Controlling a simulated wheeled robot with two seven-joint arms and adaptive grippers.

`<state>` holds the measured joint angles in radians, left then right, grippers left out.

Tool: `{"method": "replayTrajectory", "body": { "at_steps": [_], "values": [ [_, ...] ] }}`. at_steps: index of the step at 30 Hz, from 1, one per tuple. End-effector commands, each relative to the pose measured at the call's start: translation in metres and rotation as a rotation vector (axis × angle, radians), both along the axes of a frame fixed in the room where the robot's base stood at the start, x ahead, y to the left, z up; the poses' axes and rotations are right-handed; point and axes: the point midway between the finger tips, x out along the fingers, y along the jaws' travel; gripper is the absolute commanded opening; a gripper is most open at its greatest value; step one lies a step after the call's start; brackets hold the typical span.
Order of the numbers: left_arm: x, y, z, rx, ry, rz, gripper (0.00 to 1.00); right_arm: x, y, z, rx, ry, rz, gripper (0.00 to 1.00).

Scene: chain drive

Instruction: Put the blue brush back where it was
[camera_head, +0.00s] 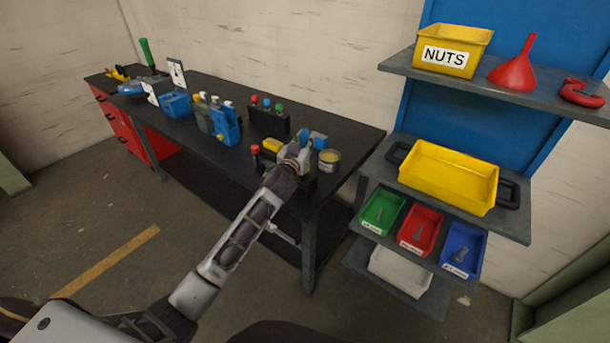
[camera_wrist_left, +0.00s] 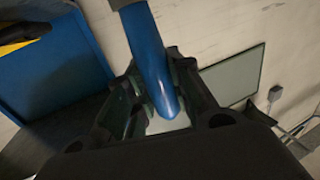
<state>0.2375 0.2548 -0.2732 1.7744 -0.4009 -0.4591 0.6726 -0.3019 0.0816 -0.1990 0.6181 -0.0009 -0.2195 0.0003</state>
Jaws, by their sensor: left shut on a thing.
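The blue brush (camera_wrist_left: 147,55) shows in the left wrist view as a thick blue handle that runs down from the top edge to between the fingers. My left gripper (camera_wrist_left: 160,95) is shut on this handle. In the head view my left gripper (camera_head: 298,152) is over the near right end of the dark workbench, and a small bit of blue shows at its tip. The brush's far end is outside the wrist view. My right gripper is not in view.
A small can (camera_head: 329,162) stands just right of my left gripper on the workbench (camera_head: 340,125). A dark rack (camera_head: 268,120) with coloured-top items stands behind it, and blue holders (camera_head: 226,125) stand left. The shelf's yellow tray (camera_head: 450,180) is at right. Open floor lies left.

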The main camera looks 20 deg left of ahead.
Motion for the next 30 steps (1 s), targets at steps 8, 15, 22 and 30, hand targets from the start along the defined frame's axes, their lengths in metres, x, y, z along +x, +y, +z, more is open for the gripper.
{"method": "replayTrajectory", "body": {
  "at_steps": [8, 15, 22, 30],
  "values": [
    [0.0, 0.0, -0.039, -0.001, 0.003, 0.001, 0.0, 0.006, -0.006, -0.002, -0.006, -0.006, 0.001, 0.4],
    [0.0, 0.0, -0.053, 0.0, 0.0, 0.001, 0.0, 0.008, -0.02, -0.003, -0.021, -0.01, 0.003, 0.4],
    [0.0, 0.0, -0.052, 0.0, 0.0, 0.001, 0.0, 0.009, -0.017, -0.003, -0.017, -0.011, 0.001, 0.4],
    [0.0, 0.0, -0.07, 0.001, 0.004, 0.0, 0.0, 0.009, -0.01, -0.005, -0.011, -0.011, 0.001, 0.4]
  ]
}}
